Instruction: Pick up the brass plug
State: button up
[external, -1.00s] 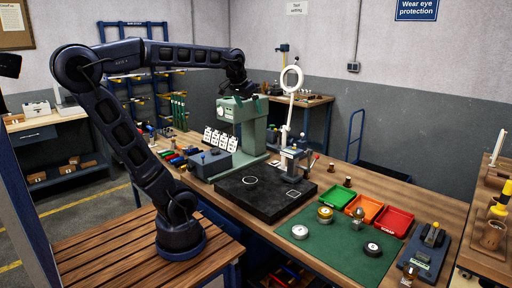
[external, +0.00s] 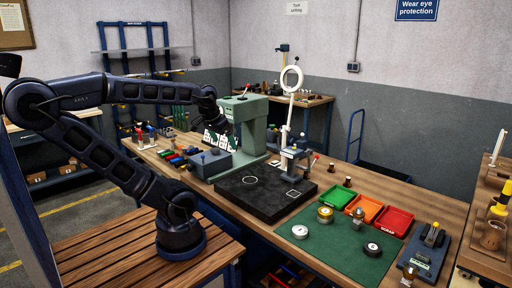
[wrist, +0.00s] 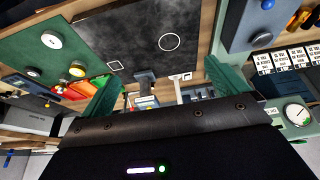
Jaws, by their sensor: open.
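A round brass-coloured piece (external: 325,214), which looks like the brass plug, sits on the green mat (external: 335,252) near the green tray. It also shows at the left of the wrist view (wrist: 77,70). My gripper (external: 226,130) is above the back of the bench, in front of the pale green press, far to the left of the brass piece. In the wrist view its two green fingers (wrist: 162,92) stand wide apart with nothing held between them. The fingertips are hard to make out in the external view.
Silver (external: 300,231) and dark-rimmed (external: 372,249) discs and a small metal part (external: 358,216) share the mat. Green (external: 335,197), orange (external: 364,208) and red (external: 395,221) trays stand behind. A black plate (external: 262,205), the green press (external: 250,125) and a ring lamp (external: 291,80) stand nearby.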

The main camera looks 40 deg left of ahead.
jog(key=c, duration=1)
